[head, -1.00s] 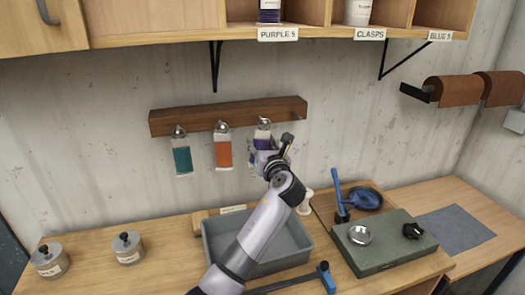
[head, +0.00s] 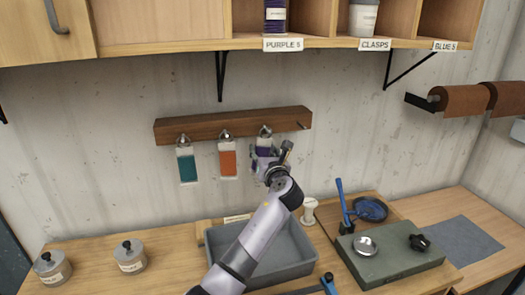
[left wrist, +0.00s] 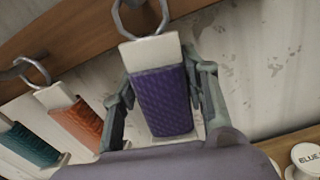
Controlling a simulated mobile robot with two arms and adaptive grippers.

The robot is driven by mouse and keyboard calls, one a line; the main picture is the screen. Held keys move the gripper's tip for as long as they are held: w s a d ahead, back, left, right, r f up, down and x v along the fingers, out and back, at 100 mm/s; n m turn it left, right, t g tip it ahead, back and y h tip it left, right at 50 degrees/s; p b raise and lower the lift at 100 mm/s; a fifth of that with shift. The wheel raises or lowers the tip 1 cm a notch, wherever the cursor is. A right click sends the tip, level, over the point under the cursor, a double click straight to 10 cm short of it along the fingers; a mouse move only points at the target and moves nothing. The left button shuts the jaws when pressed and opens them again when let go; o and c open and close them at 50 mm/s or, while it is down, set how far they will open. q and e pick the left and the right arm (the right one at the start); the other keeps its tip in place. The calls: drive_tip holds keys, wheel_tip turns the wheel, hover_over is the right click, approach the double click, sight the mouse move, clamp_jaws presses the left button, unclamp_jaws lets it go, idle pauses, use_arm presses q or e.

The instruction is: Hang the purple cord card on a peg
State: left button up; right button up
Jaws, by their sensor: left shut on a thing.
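The purple cord card (head: 264,143) is upright below the wooden peg rail (head: 215,127), in line with the two hanging cards and to their right. My left gripper (head: 267,160) is shut on it, and its fingers press the card's two sides in the left wrist view (left wrist: 163,100). A metal ring (left wrist: 140,16) shows at the card's white top edge. I cannot tell whether it bears the card's weight. The gripper hides the lower card in the head view. My right gripper is not in view.
A teal card (head: 187,166) and an orange card (head: 228,162) hang on the rail. A bare peg (head: 304,126) shows at its right end. Below are a grey tray (head: 305,262), a green board (head: 392,270) and two lidded pots. A shelf (head: 330,42) runs above.

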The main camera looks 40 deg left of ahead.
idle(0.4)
use_arm(q)
drive_tip(key=o, duration=1.3)
drive_tip(key=shift+o, duration=0.2)
